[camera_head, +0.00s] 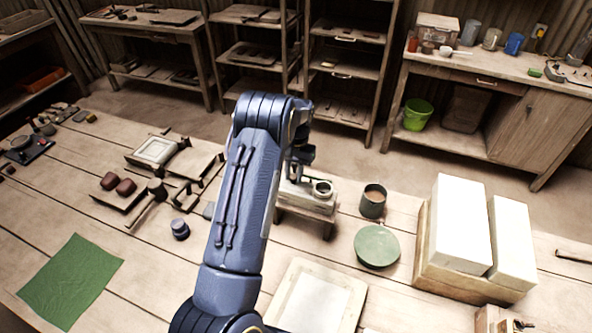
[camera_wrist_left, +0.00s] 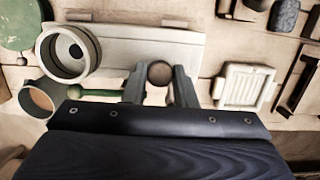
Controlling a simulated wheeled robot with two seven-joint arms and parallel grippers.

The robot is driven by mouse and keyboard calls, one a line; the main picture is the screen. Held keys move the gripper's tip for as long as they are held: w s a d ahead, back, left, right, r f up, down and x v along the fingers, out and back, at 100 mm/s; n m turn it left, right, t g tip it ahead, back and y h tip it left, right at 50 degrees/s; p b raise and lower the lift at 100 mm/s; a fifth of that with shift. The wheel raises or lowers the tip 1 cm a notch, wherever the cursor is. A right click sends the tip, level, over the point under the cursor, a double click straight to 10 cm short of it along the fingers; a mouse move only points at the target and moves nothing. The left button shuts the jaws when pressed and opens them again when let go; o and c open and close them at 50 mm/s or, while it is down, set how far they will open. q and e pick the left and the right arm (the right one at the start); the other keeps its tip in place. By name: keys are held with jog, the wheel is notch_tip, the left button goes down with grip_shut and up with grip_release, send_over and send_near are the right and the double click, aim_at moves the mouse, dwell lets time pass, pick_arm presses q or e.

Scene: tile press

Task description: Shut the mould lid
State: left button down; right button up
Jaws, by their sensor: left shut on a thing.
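My left gripper (camera_head: 297,172) is over the low pale bench (camera_head: 318,207) in the middle of the table. In the left wrist view, its fingers (camera_wrist_left: 160,80) are shut on a round brown knob (camera_wrist_left: 160,73), beside the pale bench block (camera_wrist_left: 140,45). A pale round cup-like mould (camera_head: 323,188) stands on the bench, right of the gripper; it also shows in the wrist view (camera_wrist_left: 68,50). A rod with a green ball end (camera_wrist_left: 78,92) lies beside it. I cannot tell which part is the lid or how far it is open; my arm hides part of the bench.
A dark cup (camera_head: 373,200) and a green disc (camera_head: 377,246) stand right of the bench. Large white blocks (camera_head: 461,225) are farther right. A pale framed tray (camera_head: 157,150) and several tools lie left. A pale board (camera_head: 318,298) lies in front.

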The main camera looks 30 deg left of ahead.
pick_arm(q)
jog(key=shift+s+d+f, duration=0.1)
jog(key=shift+s+f, duration=0.05)
jog(key=shift+f, duration=0.05)
jog(key=c, duration=1.6)
grip_release()
jog(key=o, duration=0.4)
jog(key=shift+r, duration=0.1)
jog(key=r, duration=0.2)
jog(key=w+r+b, duration=0.1)
jog(key=r, duration=0.4)
jog(key=shift+w+a+r+b, duration=0.25)
jog(key=shift+w+r+b, duration=0.05)
jog(key=shift+b, duration=0.1)
